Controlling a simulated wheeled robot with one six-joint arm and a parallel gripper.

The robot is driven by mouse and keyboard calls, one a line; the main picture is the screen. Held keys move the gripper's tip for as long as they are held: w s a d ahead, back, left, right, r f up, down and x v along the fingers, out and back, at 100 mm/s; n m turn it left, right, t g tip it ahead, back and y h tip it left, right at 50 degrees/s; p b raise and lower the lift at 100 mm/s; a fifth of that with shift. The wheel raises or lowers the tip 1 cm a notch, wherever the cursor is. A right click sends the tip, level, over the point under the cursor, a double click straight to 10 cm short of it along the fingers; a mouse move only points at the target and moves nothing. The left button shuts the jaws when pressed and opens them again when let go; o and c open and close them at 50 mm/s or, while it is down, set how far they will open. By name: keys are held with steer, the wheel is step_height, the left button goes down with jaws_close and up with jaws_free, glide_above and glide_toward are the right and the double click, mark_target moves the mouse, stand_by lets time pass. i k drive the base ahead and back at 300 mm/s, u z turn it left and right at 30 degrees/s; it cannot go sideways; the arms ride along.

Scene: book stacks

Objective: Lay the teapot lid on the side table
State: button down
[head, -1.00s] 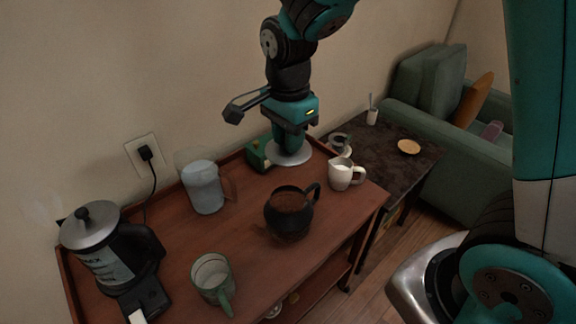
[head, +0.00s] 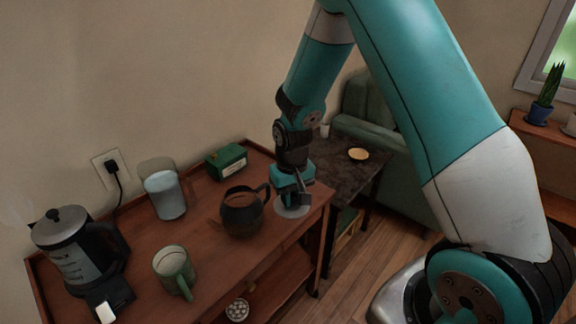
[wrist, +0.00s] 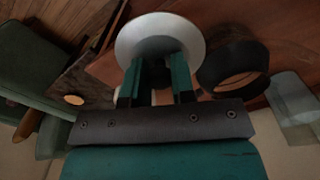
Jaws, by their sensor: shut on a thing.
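My gripper (head: 292,200) is shut on the teapot lid (head: 292,212), a pale grey disc, and holds it level over the right end of the wooden cart. In the wrist view the fingers (wrist: 155,75) close on the middle of the lid (wrist: 160,28). The side table (head: 375,182) has a dark mottled top, to the right of and beyond the cart. My arm covers part of its left side.
A round tan coaster (head: 358,154) and a small white cup (head: 325,130) are on the side table. The cart (head: 215,265) holds a green box (head: 227,161), a glass pitcher (head: 165,196), a green mug (head: 173,266) and a kettle (head: 75,250). A green armchair (head: 365,110) stands behind.

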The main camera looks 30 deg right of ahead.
mark_target(341, 169)
steer(key=z, duration=0.5)
steer(key=k, duration=0.65)
steer(key=z, duration=1.15)
steer(key=i, duration=0.7)
steer(key=z, duration=0.5)
steer(key=i, duration=1)
steer(key=u, duration=0.65)
steer(key=i, duration=0.7)
steer(key=u, duration=1.15)
steer(key=i, duration=0.35)
steer(key=u, duration=0.35)
